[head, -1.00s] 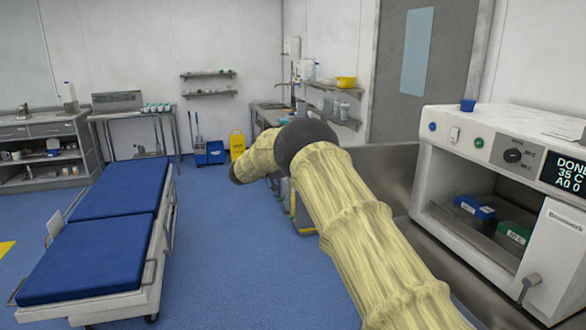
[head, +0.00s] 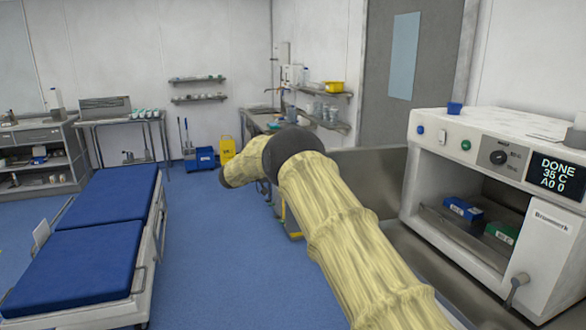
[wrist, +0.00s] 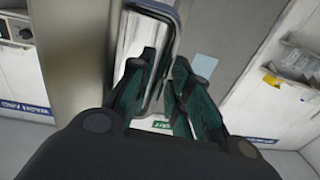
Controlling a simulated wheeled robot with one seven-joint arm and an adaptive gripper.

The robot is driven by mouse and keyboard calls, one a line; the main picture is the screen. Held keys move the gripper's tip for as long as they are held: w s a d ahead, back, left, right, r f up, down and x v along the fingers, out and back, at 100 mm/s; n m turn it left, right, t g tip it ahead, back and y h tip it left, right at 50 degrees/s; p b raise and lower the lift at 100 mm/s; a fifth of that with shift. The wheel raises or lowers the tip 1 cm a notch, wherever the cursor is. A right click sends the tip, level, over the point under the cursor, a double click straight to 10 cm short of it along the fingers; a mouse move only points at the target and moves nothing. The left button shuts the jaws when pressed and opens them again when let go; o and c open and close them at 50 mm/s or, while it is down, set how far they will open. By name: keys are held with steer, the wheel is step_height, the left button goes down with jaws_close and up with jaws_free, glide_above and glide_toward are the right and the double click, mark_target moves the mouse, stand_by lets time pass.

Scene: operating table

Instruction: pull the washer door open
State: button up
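The washer (head: 484,126) is the white machine at the right of the head view, with a dial and a screen reading "DONE 35 C A0 0". Its chamber shows at the front, with a blue box (head: 462,208) and a green box (head: 501,233) inside. I cannot tell whether a clear door covers it. A grey lever-like handle (head: 516,289) is on the front, at lower right. My gripper is hidden in the head view, beyond my arm. In the wrist view my gripper's fingers (wrist: 164,66) are apart. A grey rounded frame (wrist: 177,25) shows beyond and between them; contact is unclear.
A blue-topped trolley bed (head: 82,243) stands at left.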

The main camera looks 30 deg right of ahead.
steer(key=w+a, duration=0.1)
steer(key=a, duration=1.1)
steer(key=shift+f, duration=0.1)
